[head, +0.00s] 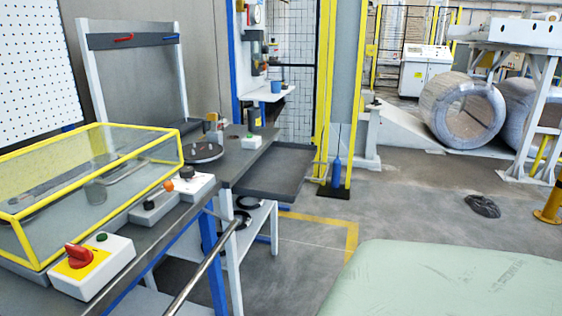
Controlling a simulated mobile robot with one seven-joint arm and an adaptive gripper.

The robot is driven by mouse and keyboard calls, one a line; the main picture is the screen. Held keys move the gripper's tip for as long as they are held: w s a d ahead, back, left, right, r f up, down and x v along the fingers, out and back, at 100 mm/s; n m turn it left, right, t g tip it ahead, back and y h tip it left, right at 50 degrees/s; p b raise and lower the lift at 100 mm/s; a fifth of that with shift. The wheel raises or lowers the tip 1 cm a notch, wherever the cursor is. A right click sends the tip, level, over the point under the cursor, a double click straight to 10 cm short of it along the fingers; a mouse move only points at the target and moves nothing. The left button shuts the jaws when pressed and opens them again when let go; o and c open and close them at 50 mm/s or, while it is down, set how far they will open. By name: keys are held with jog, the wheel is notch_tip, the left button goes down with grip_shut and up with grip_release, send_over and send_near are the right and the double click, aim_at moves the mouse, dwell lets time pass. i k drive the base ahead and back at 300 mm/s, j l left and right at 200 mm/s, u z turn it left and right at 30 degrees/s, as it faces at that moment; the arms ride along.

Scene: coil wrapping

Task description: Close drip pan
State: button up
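A dark, shallow tray, which looks like the drip pan (288,183), sticks out to the right from under the top of the grey workbench (243,160). Its inside is visible and looks empty. Its left part is hidden by the bench top. My gripper is not in view.
A yellow-framed clear cover (100,170) stands on the left bench, with a red-knob switch box (92,267) in front. A metal rod (203,272) slants across the lower left. A yellow post (327,90) and a blue bottle (337,172) stand behind the tray. Grey floor (400,205) is open to its right.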

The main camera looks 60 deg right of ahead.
aim_at(279, 174)
jog(key=z, duration=2)
jog(key=i+l+u, duration=0.25)
jog(key=i, duration=0.3)
jog(key=i+l+u, duration=0.3)
jog(key=i+l, duration=0.2)
